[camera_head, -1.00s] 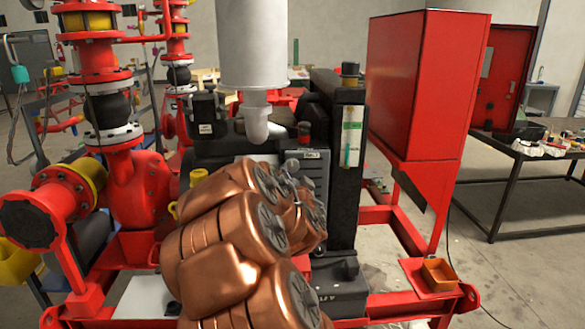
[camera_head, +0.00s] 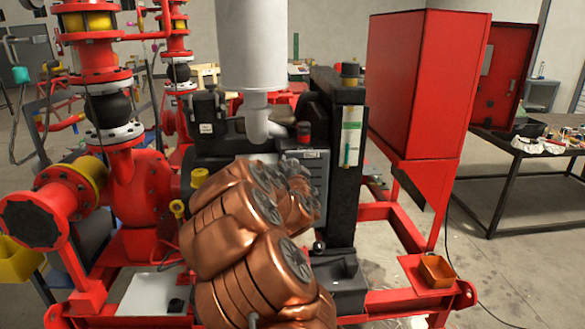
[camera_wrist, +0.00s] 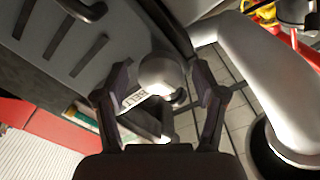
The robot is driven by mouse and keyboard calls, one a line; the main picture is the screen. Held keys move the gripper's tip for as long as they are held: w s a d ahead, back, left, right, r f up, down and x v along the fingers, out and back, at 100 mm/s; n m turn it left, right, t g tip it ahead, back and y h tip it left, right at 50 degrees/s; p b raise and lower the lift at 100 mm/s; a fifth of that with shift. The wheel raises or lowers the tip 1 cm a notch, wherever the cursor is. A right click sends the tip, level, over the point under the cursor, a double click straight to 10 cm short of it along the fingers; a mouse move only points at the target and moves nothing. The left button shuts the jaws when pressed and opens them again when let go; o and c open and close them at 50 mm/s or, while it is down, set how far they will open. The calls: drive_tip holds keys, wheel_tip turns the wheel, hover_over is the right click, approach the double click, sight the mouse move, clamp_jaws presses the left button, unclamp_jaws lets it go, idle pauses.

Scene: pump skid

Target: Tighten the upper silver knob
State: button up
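A round silver knob (camera_wrist: 163,74) shows in the wrist view, between the fingertips of my gripper (camera_wrist: 160,88). The fingers stand apart, one on each side of the knob, with narrow gaps that look clear of it. Whether either finger touches it cannot be told. Behind the knob is a grey panel with dark slots (camera_wrist: 75,40); part of a white label shows below the knob. In the head view, my copper-coloured arm hides my gripper and this knob. A small silver ball (camera_head: 319,246) shows lower down, beside the dark block.
A thick silver pipe (camera_wrist: 265,85) runs close on the right in the wrist view. In the head view, a white cylinder (camera_head: 252,50) hangs above the engine, and a tall black radiator (camera_head: 347,190) stands right of the panel. A red cabinet (camera_head: 415,85) stands farther right.

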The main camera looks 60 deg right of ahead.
drive_tip(key=c, duration=1)
drive_tip(key=shift+c, duration=0.2)
